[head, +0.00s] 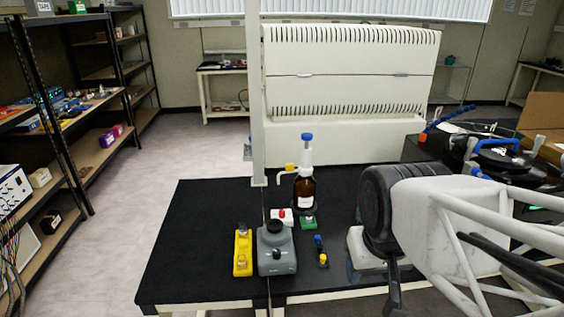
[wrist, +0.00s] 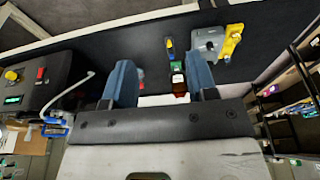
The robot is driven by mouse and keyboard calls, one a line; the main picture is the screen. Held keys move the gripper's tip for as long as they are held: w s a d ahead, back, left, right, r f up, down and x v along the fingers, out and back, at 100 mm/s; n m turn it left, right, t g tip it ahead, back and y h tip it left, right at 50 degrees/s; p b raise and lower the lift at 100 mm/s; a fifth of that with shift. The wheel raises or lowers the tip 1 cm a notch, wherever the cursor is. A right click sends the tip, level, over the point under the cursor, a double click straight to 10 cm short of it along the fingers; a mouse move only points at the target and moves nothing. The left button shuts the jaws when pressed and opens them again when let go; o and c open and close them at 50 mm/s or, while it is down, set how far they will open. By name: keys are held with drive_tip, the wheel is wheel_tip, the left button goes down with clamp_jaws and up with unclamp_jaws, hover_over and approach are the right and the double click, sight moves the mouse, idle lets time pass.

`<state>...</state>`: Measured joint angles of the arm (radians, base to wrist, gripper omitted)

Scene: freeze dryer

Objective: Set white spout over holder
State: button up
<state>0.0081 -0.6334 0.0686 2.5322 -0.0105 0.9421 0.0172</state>
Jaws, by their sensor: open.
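A white spout (head: 285,173) with a yellow tip sticks out to the left from the white, blue-capped pump top (head: 306,150) on a brown bottle (head: 304,190). Small blocks stand on the table below and in front of it: a red-and-white one (head: 281,215) and a green one (head: 308,222). I cannot tell which is the holder. My gripper (wrist: 162,90) is open, with two blue fingers apart and nothing seen held. The wrist view shows the brown bottle (wrist: 178,80) beyond the fingers, near the right one; the spout is not clear there.
A grey mixer (head: 276,255), a yellow block (head: 242,252) and a small blue-and-yellow item (head: 320,252) stand at the table's front. A pale post (head: 257,100) rises behind. The black table (head: 190,240) is bare at left. Shelves (head: 75,130) stand far left.

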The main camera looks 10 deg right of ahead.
drive_tip(key=shift+c, duration=1.2)
drive_tip(key=w+a+r+m+g+h, duration=0.1)
drive_tip(key=w+r+m, duration=0.25)
drive_tip(key=w, duration=1.05)
drive_tip(key=w+a+r+m+h, duration=0.15)
drive_tip(key=w+m, duration=0.25)
drive_tip(key=w, duration=1)
drive_tip(key=w+a+f+m, duration=0.2)
drive_tip(key=w+f, duration=0.1)
drive_tip(key=w, duration=0.6)
drive_tip(key=w+a+f+m+h, duration=0.1)
drive_tip(key=w+a+f+m, duration=0.1)
drive_tip(key=w, duration=0.8)
drive_tip(key=w+a+f+m+h, duration=0.1)
drive_tip(key=w+a+f+m, duration=0.2)
drive_tip(key=w, duration=0.7)
wheel_tip(320, 180, down, 2)
drive_tip(key=shift+w+f+m+g, duration=0.2)
drive_tip(key=shift+m+g, duration=0.2)
drive_tip(key=shift+m, duration=0.25)
drive_tip(key=shift+f, duration=0.1)
